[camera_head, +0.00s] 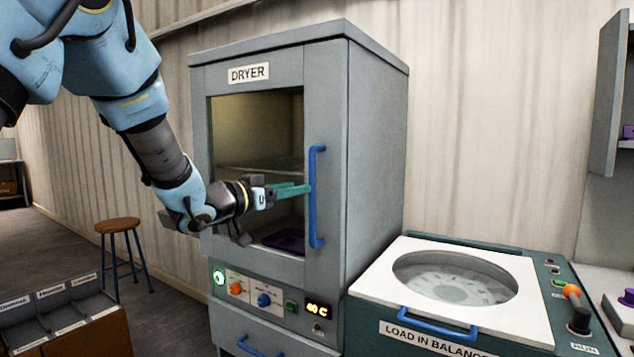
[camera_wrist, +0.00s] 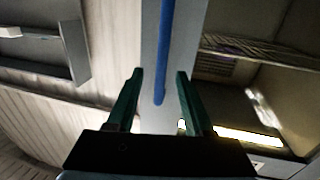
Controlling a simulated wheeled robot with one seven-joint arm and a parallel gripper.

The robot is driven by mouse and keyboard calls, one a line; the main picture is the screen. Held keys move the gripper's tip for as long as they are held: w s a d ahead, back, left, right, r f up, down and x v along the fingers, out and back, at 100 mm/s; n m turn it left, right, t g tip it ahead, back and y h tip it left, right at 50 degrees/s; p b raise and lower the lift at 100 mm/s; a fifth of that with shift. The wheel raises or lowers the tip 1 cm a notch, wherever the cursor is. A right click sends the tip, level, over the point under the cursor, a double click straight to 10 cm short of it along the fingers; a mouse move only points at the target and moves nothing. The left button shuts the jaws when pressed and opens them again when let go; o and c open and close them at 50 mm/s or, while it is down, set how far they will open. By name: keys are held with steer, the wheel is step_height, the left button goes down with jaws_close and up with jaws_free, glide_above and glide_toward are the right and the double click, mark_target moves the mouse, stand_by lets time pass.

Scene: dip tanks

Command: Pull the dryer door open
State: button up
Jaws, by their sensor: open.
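The grey dryer (camera_head: 377,170) stands against the wall, its windowed door looking shut and flush with the front. A blue vertical bar handle (camera_head: 316,215) runs along the door's right edge. My gripper (camera_head: 306,189) has green fingers and reaches from the left across the window, its tips at the handle's mid-height. In the wrist view, my gripper (camera_wrist: 159,74) is open, and the blue handle (camera_wrist: 165,45) shows in the gap between the fingers. It is not gripped. Whether a finger touches it I cannot tell.
A washer (camera_head: 375,283) labelled "LOAD IN BALANCE" stands right of the dryer. Below the door is a control panel (camera_head: 262,292) with knobs. A wooden stool (camera_head: 118,226) and a sectioned bin (camera_head: 75,318) stand to the left. A purple item (camera_head: 287,240) lies inside the dryer.

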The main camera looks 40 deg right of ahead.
steer(key=d+p, duration=0.2)
steer(key=d, duration=0.5)
steer(key=shift+w, duration=0.35)
steer(key=shift+c, duration=0.4)
jaws_close()
stand_by(0.6)
